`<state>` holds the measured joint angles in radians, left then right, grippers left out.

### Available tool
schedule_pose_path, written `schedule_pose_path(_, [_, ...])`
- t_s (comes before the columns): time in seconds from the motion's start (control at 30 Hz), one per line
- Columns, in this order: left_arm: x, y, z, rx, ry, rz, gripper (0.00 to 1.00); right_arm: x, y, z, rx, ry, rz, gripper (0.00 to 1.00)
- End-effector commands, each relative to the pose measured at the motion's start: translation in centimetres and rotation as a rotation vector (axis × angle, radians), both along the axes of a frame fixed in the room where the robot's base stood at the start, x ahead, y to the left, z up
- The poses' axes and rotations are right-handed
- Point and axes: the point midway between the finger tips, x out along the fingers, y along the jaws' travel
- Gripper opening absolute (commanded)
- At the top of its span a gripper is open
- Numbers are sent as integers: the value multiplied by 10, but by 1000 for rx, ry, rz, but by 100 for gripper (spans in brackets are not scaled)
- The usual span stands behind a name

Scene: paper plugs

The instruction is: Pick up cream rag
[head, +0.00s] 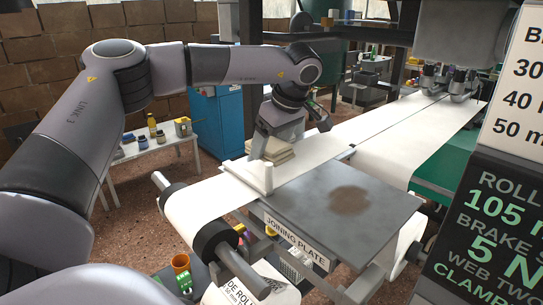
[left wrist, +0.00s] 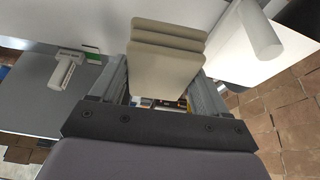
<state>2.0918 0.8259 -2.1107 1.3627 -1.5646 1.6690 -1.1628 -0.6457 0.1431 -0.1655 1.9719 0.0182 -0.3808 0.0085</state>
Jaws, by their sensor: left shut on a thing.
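The cream rag (head: 277,152) is a folded, layered pad at the white web, just behind the joining plate. My left gripper (head: 270,145) is over it, pointing down, and is shut on it. In the left wrist view the rag (left wrist: 166,66) sits between the two fingers of my left gripper (left wrist: 162,84), its folded layers reaching out past the fingertips. I cannot tell whether the rag is touching the web or just above it. My right gripper is not in view.
The grey joining plate (head: 345,205) has a brown stain and lies in front of the rag. A white bar (head: 262,178) stands at its left edge. A roller (head: 215,240) is at front left. A side table (head: 150,147) holds bottles. A dark sign (head: 490,220) fills the right.

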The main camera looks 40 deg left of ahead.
Motion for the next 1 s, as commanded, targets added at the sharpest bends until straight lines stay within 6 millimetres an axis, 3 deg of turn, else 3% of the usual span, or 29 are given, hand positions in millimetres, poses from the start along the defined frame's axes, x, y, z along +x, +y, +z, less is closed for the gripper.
schedule_pose_path(0.6, [-2, -146, -3, 1, 3, -6, 46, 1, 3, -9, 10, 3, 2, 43])
schedule_pose_path(0.8, [-3, -172, -2, 0, 2, -4, 46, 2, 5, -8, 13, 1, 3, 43])
schedule_pose_path(1.0, [-3, -180, -2, 0, 1, -1, 46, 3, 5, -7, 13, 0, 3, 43])
